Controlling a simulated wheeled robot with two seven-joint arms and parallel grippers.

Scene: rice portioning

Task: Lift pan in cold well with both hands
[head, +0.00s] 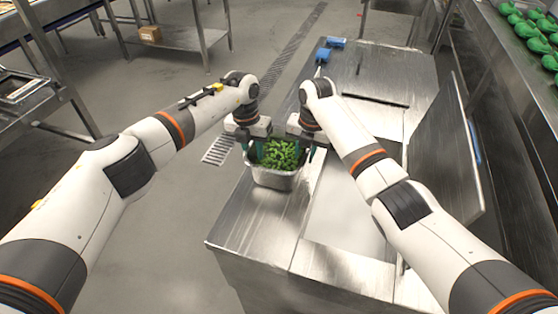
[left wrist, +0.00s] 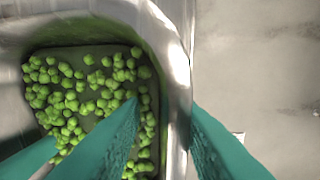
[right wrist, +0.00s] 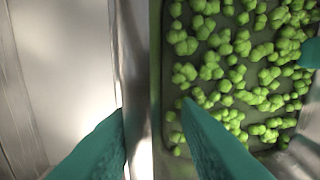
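A metal pan (head: 272,180) of green leafy pieces (head: 280,153) sits at the left edge of the steel counter. My left gripper (head: 253,152) is at its left side. In the left wrist view its fingers (left wrist: 165,105) stand apart on either side of the pan's rim (left wrist: 183,75), one inside over the greens, one outside. My right gripper (head: 308,152) is at the right side. In the right wrist view its fingers (right wrist: 154,108) likewise straddle the rim (right wrist: 130,50), with a gap at the inner finger. How deep the pan sits is hidden.
The steel counter (head: 245,215) has a pale flat surface (head: 345,220) right of the pan. A raised lid or panel (head: 445,150) stands at the right. Blue-handled items (head: 325,52) lie at the far end. Open floor (head: 170,240) is on the left.

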